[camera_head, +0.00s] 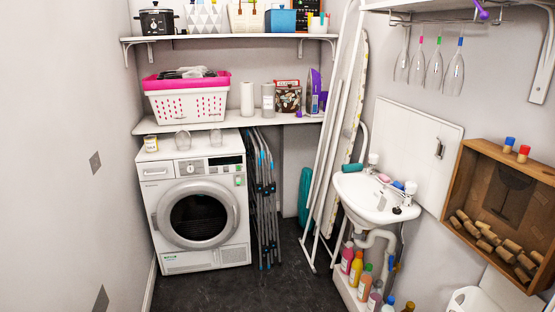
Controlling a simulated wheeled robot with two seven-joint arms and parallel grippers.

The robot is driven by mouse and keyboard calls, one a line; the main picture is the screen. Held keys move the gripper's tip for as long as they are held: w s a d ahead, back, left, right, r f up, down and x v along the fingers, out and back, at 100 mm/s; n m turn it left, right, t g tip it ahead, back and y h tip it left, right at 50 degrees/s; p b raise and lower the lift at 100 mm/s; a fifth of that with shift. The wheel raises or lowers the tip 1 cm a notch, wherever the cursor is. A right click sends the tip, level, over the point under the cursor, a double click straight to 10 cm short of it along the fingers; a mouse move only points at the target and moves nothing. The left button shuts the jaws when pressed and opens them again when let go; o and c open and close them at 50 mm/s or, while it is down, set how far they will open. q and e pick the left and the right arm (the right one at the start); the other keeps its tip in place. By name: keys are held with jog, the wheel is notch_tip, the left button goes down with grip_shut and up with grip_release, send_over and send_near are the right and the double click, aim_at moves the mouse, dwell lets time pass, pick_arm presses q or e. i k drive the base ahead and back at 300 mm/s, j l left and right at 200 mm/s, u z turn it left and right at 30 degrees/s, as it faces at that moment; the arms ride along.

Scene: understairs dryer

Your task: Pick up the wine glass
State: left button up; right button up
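Several clear wine glasses hang upside down from a wire rack (440,18) under the shelf at the upper right. One has a pink marker on its stem (418,66), another a green marker (435,70), and another a blue marker (456,72). A further clear glass (403,66) hangs at the left end of the row. Two small clear glass objects, one on the left (183,140) and one on the right (216,137), stand on top of the white dryer (195,205); their exact shape is hard to tell. Neither of my grippers is in view.
A corner sink (352,195) stands at the right, with several bottles (357,268) below it. A wooden cork box (462,180) is on the right wall. Folded racks (265,200) lean beside the dryer. The dark floor (230,287) is clear in the middle.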

aim_at(216, 138)
jog(key=i+j+z, duration=0.1)
jog(key=i, duration=0.4)
jog(key=i+j, duration=0.15)
jog(key=i, duration=0.3)
jog(key=i+j+z, duration=0.15)
jog(key=i, duration=0.35)
jog(key=i+j+z, duration=0.25)
jog(key=i+j, duration=1)
jog(key=j, duration=0.3)
jog(key=i+j, duration=0.15)
jog(key=j, duration=0.25)
